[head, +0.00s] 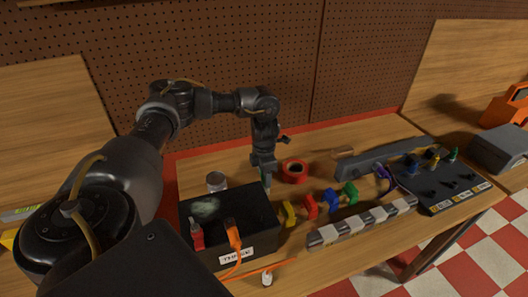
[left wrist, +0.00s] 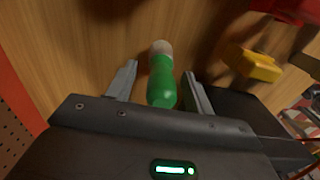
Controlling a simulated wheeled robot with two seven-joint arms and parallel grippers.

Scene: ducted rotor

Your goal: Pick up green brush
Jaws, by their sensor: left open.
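The green brush (left wrist: 162,85), with a pale rounded end, lies between the two fingers of my left gripper (left wrist: 160,92) in the left wrist view. A gap shows on the left between brush and finger; on the right the finger is very close, and I cannot tell if it touches. In the head view my left gripper (head: 264,172) points down behind the black box, and only a small green part of the brush (head: 267,181) shows at its fingertips. The gripper is open. My right gripper is not in view.
A black box (head: 258,238) with red and orange items stands in front of the gripper. A can (head: 216,181) is to the left and a red tape roll (head: 295,171) to the right. Coloured blocks (head: 309,207), a checkered bar (head: 362,222) and a black tool board (head: 445,185) lie further right.

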